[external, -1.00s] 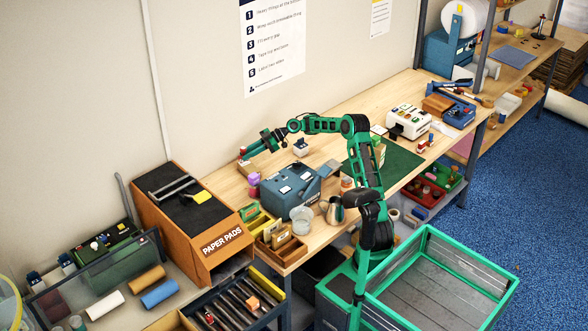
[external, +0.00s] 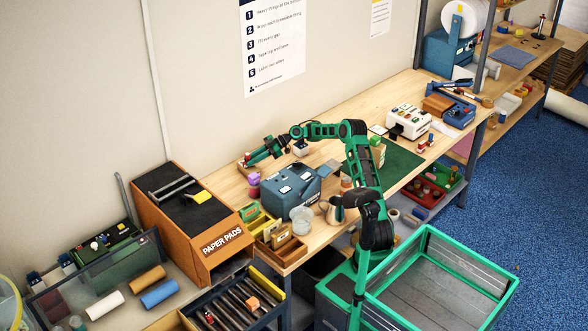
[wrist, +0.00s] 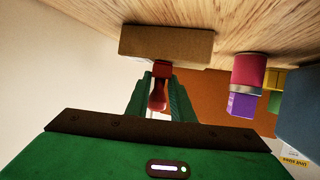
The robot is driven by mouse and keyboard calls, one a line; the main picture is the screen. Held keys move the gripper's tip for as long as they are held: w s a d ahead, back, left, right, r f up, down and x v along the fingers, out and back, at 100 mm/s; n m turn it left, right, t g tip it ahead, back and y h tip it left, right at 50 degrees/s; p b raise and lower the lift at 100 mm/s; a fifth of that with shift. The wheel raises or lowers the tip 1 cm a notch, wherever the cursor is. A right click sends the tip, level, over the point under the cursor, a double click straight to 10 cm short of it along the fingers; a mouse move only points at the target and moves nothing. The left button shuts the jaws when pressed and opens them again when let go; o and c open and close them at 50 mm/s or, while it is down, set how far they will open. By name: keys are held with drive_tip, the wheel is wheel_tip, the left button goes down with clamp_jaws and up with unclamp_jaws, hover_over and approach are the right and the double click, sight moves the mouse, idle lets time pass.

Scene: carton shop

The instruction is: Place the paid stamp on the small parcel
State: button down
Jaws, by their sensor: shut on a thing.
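My gripper (external: 251,159) is at the back left of the workbench. In the wrist view, my gripper (wrist: 159,88) is shut on a red stamp (wrist: 157,98), gripping its narrow handle between the green fingers. The stamp's dark red head lies against or just short of a small brown parcel (wrist: 165,43); I cannot tell if they touch. The parcel rests on the wooden bench top. In the external view the parcel is small and partly hidden by my gripper. Any lettering on the stamp is not visible.
A pink and purple object (wrist: 246,76) stands beside the parcel. A blue-grey machine (external: 291,190) stands in front of my gripper on the bench. A small white block-like item (external: 300,148) is under my forearm. The orange paper pads rack (external: 215,235) is to the left.

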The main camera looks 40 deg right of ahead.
drive_tip(key=shift+f, duration=0.1)
drive_tip(key=c, duration=1.5)
unclamp_jaws()
drive_tip(key=shift+c, duration=0.2)
drive_tip(key=v, duration=1.2)
